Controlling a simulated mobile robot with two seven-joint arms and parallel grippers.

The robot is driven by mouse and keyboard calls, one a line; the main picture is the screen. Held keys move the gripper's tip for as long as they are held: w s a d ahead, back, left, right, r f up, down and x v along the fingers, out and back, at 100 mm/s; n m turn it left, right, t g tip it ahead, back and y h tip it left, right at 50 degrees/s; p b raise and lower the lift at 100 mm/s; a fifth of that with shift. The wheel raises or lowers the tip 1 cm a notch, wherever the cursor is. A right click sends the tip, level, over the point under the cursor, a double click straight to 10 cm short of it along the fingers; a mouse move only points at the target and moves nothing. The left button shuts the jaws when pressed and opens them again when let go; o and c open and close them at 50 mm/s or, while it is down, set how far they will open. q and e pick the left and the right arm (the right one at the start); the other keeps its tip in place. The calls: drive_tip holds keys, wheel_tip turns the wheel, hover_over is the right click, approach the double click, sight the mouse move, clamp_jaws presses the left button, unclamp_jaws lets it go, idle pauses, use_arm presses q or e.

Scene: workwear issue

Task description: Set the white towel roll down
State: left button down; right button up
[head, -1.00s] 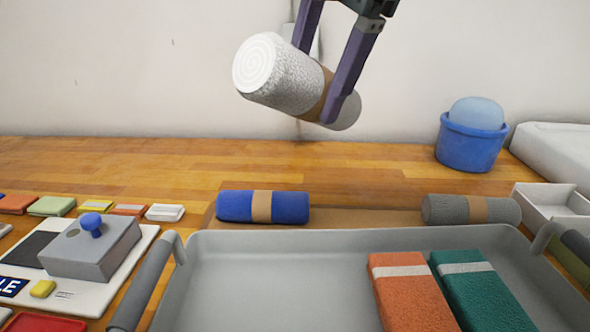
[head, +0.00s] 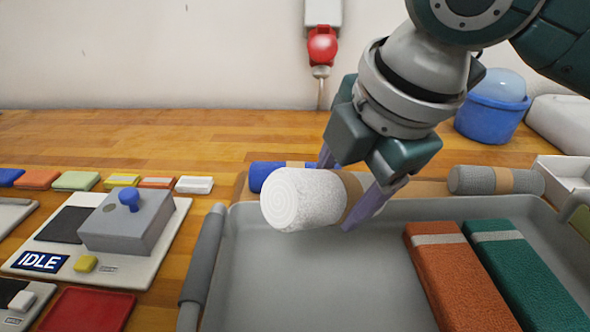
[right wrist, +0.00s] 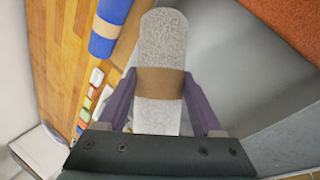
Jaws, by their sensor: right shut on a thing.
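The white towel roll (head: 300,200) has a brown band around its middle. My right gripper (head: 358,192) is shut on it at the band and holds it tilted over the back left part of the grey tray (head: 290,290). In the right wrist view the roll (right wrist: 162,50) lies between the two purple fingers (right wrist: 160,105). Whether the roll touches the tray I cannot tell; it seems to be above it. My left gripper is not in view.
A blue towel roll (head: 263,172) lies just behind the tray, partly hidden by the white roll. A grey roll (head: 473,180) lies behind the tray at the right. Orange (head: 455,270) and green (head: 520,265) folded towels fill the tray's right side. The tray's left side is clear.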

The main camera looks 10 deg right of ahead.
wheel_tip(320, 180, down, 6)
drive_tip(key=shift+r+b, duration=0.2)
drive_tip(key=shift+b, duration=0.2)
drive_tip(key=shift+f, duration=0.2)
drive_tip(key=shift+f, duration=0.15)
drive_tip(key=o, duration=1.4)
drive_tip(key=shift+o, duration=0.2)
